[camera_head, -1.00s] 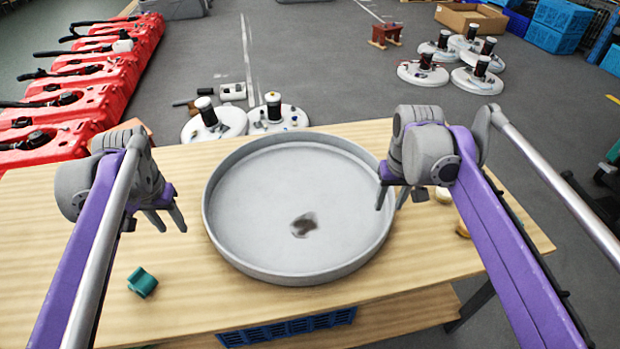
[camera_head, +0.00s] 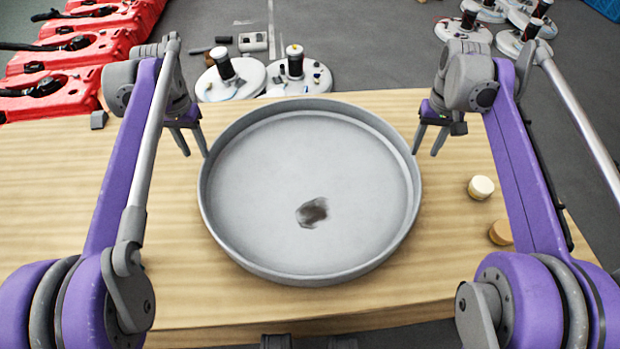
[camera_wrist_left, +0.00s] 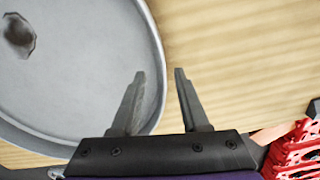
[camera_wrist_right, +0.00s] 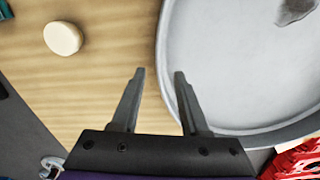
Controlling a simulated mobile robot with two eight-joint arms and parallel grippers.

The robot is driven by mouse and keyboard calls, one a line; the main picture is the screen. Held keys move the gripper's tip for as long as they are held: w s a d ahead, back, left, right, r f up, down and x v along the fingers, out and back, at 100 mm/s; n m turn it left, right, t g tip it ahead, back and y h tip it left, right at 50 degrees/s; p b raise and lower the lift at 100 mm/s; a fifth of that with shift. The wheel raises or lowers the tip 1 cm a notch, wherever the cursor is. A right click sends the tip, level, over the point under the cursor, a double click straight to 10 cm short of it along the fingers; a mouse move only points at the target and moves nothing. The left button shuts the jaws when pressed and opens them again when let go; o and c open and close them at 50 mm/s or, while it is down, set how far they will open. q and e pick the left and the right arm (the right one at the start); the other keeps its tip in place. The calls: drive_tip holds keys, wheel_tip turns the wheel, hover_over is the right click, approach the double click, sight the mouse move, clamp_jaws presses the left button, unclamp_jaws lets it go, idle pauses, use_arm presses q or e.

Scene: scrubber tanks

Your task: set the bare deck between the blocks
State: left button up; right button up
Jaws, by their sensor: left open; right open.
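The bare deck is most likely the big round grey pan (camera_head: 235,235) with a raised rim and a dark patch, lying flat on the wooden table. My left gripper (camera_head: 195,153) is open at its far left rim; in the left wrist view (camera_wrist_left: 159,72) the rim passes between the fingers. My right gripper (camera_head: 425,153) is open at its far right rim; in the right wrist view (camera_wrist_right: 159,72) the rim also passes between the fingers. I cannot tell whether the fingers reach below the rim's top. Which things are the blocks is unclear.
The wooden table (camera_head: 50,200) has a cream disc (camera_head: 481,187) and a tan disc (camera_head: 501,232) at right and a small grey block (camera_head: 98,120) at far left. Part of a teal thing (camera_wrist_right: 5,10) shows in the right wrist view. White round units (camera_head: 230,80) stand beyond the table.

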sight(203, 167)
use_arm(q)
wheel_tip(203, 167, down, 10)
drive_tip(key=shift+r, duration=0.1)
use_arm(e)
wheel_tip(203, 167, down, 10)
drive_tip(key=shift+r, duration=0.1)
use_arm(q)
clamp_jaws()
use_arm(e)
clamp_jaws()
idle(0.9)
